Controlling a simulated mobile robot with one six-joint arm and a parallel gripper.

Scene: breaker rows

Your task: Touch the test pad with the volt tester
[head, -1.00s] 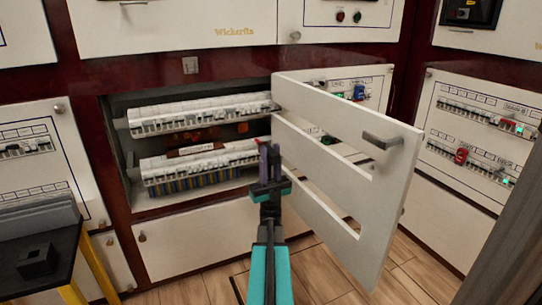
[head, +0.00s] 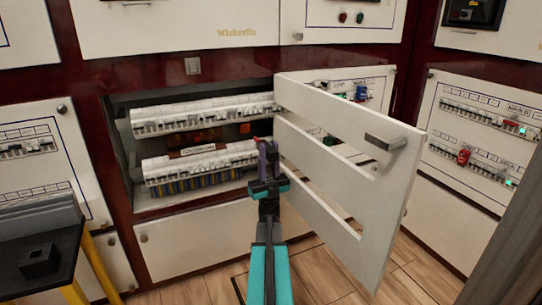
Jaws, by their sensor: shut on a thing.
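My gripper (head: 268,170) is shut on the volt tester, in front of the open cabinet near the hinge side of the swung-out door. The volt tester is mostly hidden by the gripper; a small reddish tip (head: 258,140) shows at its upper left. The tip overlaps the right end of the lower breaker row (head: 200,165) in the picture; I cannot tell whether it touches anything. The test pad cannot be made out in this view.
The white slotted door (head: 400,185) stands open to the right of my gripper, its handle (head: 385,143) outward. An upper breaker row (head: 190,116) runs above the lower one. A dark table (head: 45,255) with yellow legs stands at the left.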

